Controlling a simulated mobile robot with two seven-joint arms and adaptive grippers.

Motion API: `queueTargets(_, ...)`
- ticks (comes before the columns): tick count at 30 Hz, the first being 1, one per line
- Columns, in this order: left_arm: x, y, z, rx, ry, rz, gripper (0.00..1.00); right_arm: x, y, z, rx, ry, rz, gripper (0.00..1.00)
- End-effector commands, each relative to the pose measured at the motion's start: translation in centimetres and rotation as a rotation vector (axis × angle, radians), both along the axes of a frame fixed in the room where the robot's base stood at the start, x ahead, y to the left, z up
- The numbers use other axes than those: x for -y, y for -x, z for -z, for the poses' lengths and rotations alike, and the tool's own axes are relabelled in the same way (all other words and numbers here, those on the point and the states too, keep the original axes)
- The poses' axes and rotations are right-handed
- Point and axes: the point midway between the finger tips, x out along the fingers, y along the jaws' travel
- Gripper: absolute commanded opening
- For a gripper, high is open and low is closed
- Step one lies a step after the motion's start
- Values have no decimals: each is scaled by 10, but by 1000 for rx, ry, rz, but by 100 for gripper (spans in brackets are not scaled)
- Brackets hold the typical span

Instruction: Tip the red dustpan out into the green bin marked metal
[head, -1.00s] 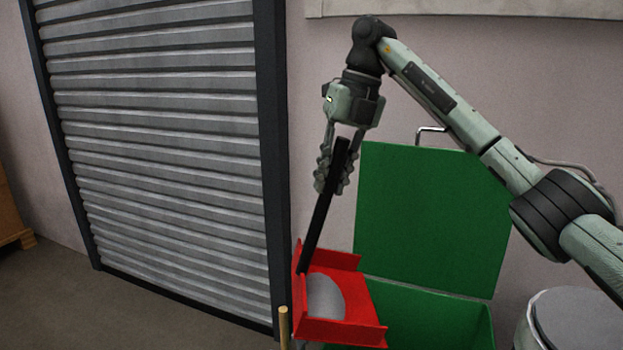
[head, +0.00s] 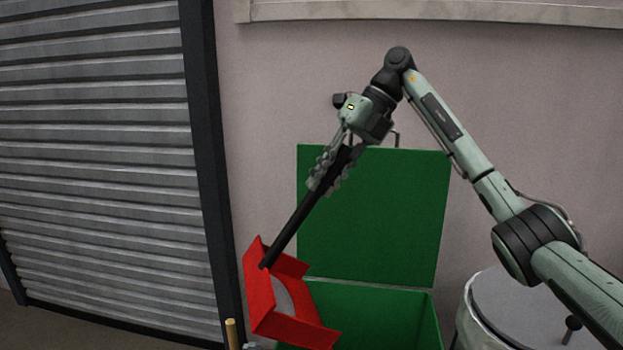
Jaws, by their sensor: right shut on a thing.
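The red dustpan (head: 261,292) hangs from its long black handle over the left front part of the green bin. A grey patch (head: 284,298) lies in the pan. My right gripper (head: 331,172) is shut on the handle, above and to the right of the pan. The pan is tilted. The green bin (head: 405,317) stands against the wall with its lid (head: 372,215) raised open behind it. No marking on the bin can be read. My left gripper is not in the view.
A round grey lidded drum (head: 510,300) stands right of the bin. A wooden stick end (head: 232,333) shows left of the pan. A grey roller shutter (head: 95,160) with a dark frame fills the left. A pale ledge (head: 430,11) runs along the wall above.

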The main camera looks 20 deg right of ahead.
Motion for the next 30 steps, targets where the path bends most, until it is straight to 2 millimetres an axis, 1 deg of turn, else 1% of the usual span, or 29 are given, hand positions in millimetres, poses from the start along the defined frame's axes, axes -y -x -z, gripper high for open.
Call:
queueTargets(1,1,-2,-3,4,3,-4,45,7,0,4,-1,-20,4,0)
queueTargets(7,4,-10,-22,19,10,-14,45,29,0,14,0,-90,5,0)
queueTargets(22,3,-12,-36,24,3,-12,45,83,0,39,-1,-267,3,0)
queueTargets(30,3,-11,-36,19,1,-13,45,112,0,52,-2,-363,3,0)
